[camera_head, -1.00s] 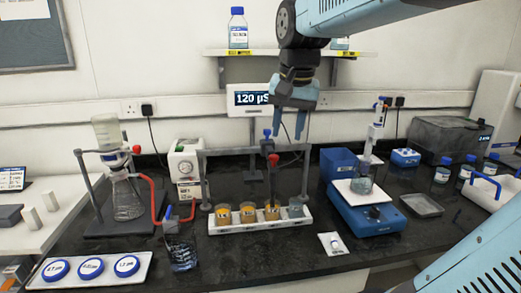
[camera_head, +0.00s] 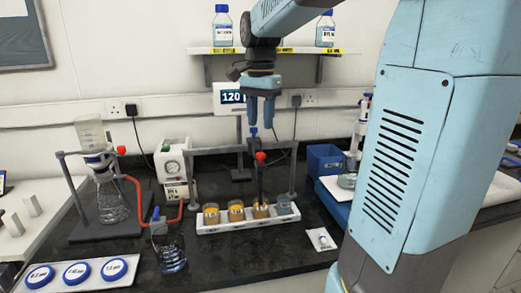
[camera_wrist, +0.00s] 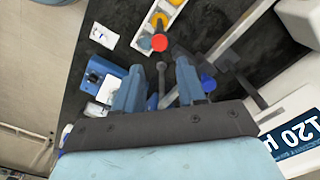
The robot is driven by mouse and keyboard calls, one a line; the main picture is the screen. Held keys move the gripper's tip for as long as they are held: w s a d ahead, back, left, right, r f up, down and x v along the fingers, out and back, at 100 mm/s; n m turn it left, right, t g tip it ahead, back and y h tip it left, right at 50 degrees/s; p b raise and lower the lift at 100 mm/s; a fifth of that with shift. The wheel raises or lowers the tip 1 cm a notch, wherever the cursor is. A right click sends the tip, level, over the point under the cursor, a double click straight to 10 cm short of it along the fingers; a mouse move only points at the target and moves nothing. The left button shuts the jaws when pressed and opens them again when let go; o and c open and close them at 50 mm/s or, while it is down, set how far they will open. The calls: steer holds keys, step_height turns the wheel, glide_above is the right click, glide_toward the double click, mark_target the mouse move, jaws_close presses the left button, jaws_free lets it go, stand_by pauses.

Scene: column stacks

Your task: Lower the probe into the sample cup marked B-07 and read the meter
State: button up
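The dark probe (camera_head: 261,183) with a red cap stands upright under a grey frame. Its lower end reaches the third cup from the left (camera_head: 260,211), an amber one; I cannot tell how deep. Two more amber cups (camera_head: 236,213) and a clear one (camera_head: 284,206) share its white rack (camera_head: 245,226). Their markings are too small to read, so I cannot pick out B-07. The meter (camera_head: 229,98) shows 120, its right part hidden; it also shows in the wrist view (camera_wrist: 296,128). My gripper (camera_head: 261,119) is open and empty above a blue knob (camera_head: 253,132).
A flask stand (camera_head: 112,205) with a red hose is at left, near a beaker (camera_head: 170,252) and lidded dishes (camera_head: 76,271). A gauge box (camera_head: 173,160) stands behind. A blue box (camera_head: 324,160) is at right. My arm hides much of the right side.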

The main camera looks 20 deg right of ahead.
mark_target(260, 153)
step_height(260, 153, down, 9)
steer(key=shift+f, duration=0.15)
steer(key=shift+c, duration=0.2)
jaws_close()
stand_by(0.4)
